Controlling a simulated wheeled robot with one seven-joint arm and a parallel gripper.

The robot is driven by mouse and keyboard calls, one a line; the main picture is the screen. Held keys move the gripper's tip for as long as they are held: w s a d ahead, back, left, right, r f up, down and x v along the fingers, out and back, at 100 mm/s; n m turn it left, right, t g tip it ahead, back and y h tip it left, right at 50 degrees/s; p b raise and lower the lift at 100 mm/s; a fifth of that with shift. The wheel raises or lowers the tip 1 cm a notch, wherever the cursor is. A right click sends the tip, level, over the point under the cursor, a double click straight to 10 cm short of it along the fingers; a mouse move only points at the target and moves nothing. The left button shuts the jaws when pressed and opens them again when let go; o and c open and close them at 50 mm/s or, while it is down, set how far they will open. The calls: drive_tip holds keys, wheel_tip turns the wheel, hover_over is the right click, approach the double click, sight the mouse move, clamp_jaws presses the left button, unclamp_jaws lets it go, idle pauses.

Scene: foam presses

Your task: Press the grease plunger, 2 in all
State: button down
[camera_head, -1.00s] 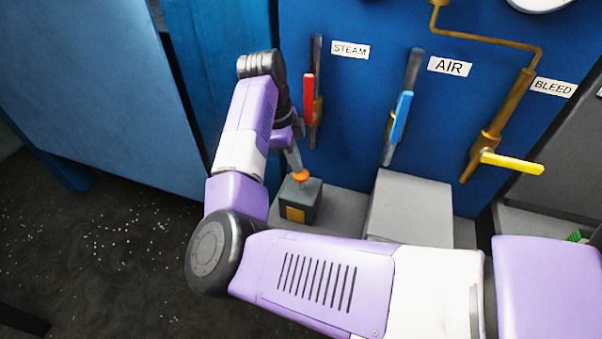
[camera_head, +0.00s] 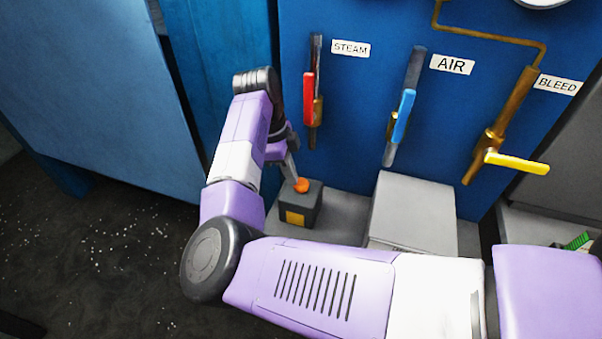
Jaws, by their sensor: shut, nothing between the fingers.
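The grease plunger is an orange knob (camera_head: 301,185) on top of a dark grey box (camera_head: 312,208) with a yellow patch on its front. The knob sits low, close to the box top. My gripper (camera_head: 293,176) points down at the knob from above, slightly to its left. Its fingers are shut and empty. The tips meet the knob in the picture; I cannot tell whether they touch it. My wrist partly hides the fingers.
The box stands on a grey ledge (camera_head: 345,208) beside a grey block (camera_head: 412,212). Behind, the blue panel carries a red steam lever (camera_head: 308,99), a blue air lever (camera_head: 403,117) and a yellow bleed lever (camera_head: 517,162). A blue cabinet (camera_head: 95,90) stands left.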

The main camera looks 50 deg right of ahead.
drive_tip(key=shift+w+a+r, duration=0.25)
drive_tip(key=shift+w+a, duration=0.2)
drive_tip(key=shift+w, duration=0.35)
drive_tip(key=d+b+v, duration=0.1)
drive_tip(key=v, duration=0.6)
drive_tip(key=shift+a+r, duration=0.4)
drive_tip(key=shift+a, duration=0.15)
drive_tip(key=shift+w, duration=0.1)
